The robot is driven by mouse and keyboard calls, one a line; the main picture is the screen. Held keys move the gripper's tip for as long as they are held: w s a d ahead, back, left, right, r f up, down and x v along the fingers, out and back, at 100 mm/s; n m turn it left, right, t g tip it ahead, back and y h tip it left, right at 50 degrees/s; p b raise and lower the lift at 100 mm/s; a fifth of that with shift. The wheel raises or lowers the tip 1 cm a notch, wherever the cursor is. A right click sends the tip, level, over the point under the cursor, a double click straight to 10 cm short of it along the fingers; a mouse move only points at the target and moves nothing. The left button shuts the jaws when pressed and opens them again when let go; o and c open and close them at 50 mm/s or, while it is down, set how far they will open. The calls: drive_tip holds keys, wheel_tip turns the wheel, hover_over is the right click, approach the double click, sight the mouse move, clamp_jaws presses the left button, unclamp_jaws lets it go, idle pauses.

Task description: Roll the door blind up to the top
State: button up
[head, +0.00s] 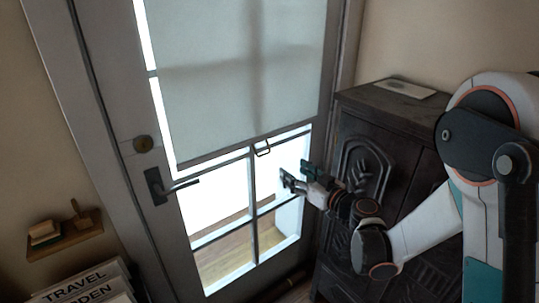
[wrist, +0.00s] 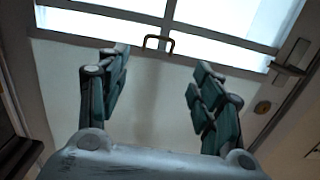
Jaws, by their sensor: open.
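The pale door blind (head: 215,85) hangs over the upper part of the door's glass in the head view, its bottom edge sloping across the panes. A small dark wire pull (head: 263,149) hangs at that edge. The lower panes are uncovered. My gripper (head: 295,176) is open and empty, to the right of the pull and slightly lower in the picture. In the wrist view the blind (wrist: 155,105) lies behind my gripper (wrist: 163,85), whose fingers are spread wide. The pull (wrist: 158,43) shows beyond the fingertips, roughly centred between them, apart from both.
A door lever (head: 170,186) and a round brass lock (head: 144,144) are on the door's left side. A dark carved cabinet (head: 400,145) stands close on the right, behind my arm. A small wall shelf (head: 65,238) and books (head: 85,285) are at lower left.

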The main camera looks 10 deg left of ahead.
drive_tip(key=b+x, duration=0.3)
drive_tip(key=x, duration=1.1)
drive_tip(key=shift+w+a+f+b, duration=0.25)
drive_tip(key=shift+w+f+b, duration=0.05)
drive_tip(key=shift+f+b, duration=0.05)
drive_tip(key=c, duration=1.2)
wheel_tip(320, 180, up, 84)
drive_tip(key=p, duration=4.2)
drive_tip(key=shift+r+p, duration=0.2)
drive_tip(key=shift+p, duration=0.2)
